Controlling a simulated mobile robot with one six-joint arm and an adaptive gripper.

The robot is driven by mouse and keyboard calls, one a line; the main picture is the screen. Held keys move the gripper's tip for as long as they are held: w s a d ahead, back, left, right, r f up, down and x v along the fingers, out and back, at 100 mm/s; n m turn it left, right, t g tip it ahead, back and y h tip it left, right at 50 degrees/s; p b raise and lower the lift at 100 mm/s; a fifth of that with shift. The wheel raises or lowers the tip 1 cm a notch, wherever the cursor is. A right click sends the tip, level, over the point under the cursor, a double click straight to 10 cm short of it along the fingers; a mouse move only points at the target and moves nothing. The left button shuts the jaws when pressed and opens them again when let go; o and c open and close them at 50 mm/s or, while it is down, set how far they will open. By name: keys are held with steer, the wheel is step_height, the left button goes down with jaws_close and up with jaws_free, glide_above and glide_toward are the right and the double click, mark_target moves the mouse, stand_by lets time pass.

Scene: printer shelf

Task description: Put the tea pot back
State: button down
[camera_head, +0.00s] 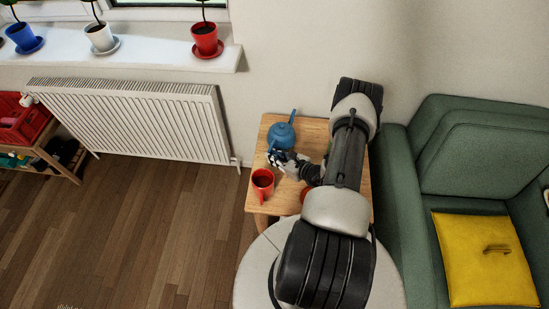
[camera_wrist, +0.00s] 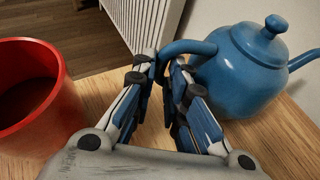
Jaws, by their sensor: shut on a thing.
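The blue tea pot (camera_head: 281,137) is near the far left of the small wooden table (camera_head: 283,206). In the wrist view the tea pot (camera_wrist: 240,75) is upright with its lid on, at the right. My gripper (camera_head: 275,158) is at the near side of the tea pot. In the wrist view my gripper (camera_wrist: 161,68) is shut on its curved handle, and the fingers hide part of the handle. I cannot tell whether the pot's base touches the table.
A red mug (camera_head: 262,184) with dark contents stands on the table, left of my gripper; it also shows in the wrist view (camera_wrist: 38,100). A red thing (camera_head: 306,194) is mostly hidden by my arm. A radiator (camera_head: 140,122) is left; a green sofa (camera_head: 403,190) is right.

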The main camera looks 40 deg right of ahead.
steer(key=c, duration=2)
jaws_free()
steer(key=o, duration=0.4)
